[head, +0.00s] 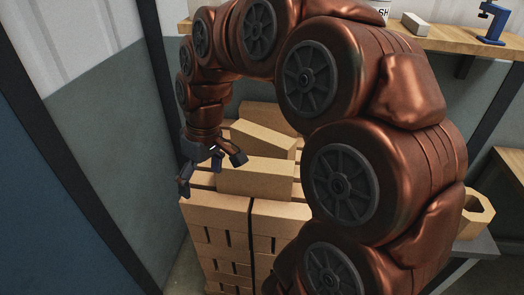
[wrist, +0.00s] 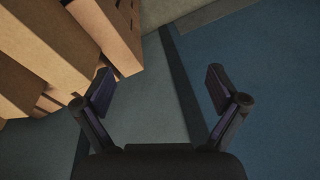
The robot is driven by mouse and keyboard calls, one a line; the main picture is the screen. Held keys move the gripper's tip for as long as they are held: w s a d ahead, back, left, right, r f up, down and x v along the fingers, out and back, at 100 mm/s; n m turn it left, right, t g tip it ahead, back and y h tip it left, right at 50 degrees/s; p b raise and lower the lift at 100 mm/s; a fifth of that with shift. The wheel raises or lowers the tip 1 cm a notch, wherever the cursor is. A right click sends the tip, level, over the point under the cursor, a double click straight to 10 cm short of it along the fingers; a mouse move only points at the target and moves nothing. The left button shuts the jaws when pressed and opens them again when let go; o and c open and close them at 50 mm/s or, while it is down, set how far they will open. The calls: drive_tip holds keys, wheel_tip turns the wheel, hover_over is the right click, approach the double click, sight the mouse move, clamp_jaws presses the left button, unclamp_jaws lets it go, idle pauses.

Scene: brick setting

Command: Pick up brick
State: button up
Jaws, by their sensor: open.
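Tan bricks form a stack. On its top, one loose brick (head: 255,177) lies at the front, and a tilted brick (head: 264,138) lies behind it. A further brick (head: 258,114) shows at the back, partly hidden by my arm. My gripper (head: 211,171) is open and empty at the left end of the stack top, one finger near the bricks and the other by the stack's left edge. In the wrist view my open gripper (wrist: 160,88) has only grey and blue surfaces between its fingers. A brick (wrist: 55,42) there lies up and left of the left finger.
The brick stack (head: 218,215) stands close to a grey-and-blue wall (head: 95,135) on the left. A wooden shelf (head: 450,40) at the upper right holds a blue clamp (head: 491,22) and a pale block (head: 415,24). A hollow tan block (head: 476,214) sits at the right.

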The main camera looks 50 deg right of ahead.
drive_tip(key=w+d+b, duration=0.1)
drive_tip(key=w+d, duration=0.2)
drive_tip(key=d, duration=0.2)
drive_tip(key=w+d+f+t, duration=0.1)
drive_tip(key=w+d, duration=0.2)
drive_tip(key=d, duration=0.2)
drive_tip(key=w+d+f+t+b, duration=0.1)
drive_tip(key=w+d, duration=0.2)
drive_tip(key=d, duration=0.2)
drive_tip(key=shift+d+f+b, duration=0.15)
drive_tip(key=shift+d+b, duration=0.2)
drive_tip(key=t+b, duration=0.2)
approach(260, 139)
drive_tip(key=shift+h, duration=0.4)
drive_tip(key=w+f, duration=0.1)
drive_tip(key=w+d+f, duration=0.1)
drive_tip(key=f, duration=0.1)
drive_tip(key=w+f, duration=0.1)
drive_tip(key=f, duration=0.1)
drive_tip(key=shift+w+d, duration=0.25)
drive_tip(key=shift+w, duration=0.15)
drive_tip(key=shift+d+f, duration=0.1)
drive_tip(key=shift+d, duration=0.1)
drive_tip(key=shift+w+f, duration=0.15)
drive_tip(key=shift+f, duration=0.1)
drive_tip(key=shift+p+x, duration=1)
drive_tip(key=shift+x, duration=2.4)
drive_tip(key=shift+c, duration=0.2)
clamp_jaws()
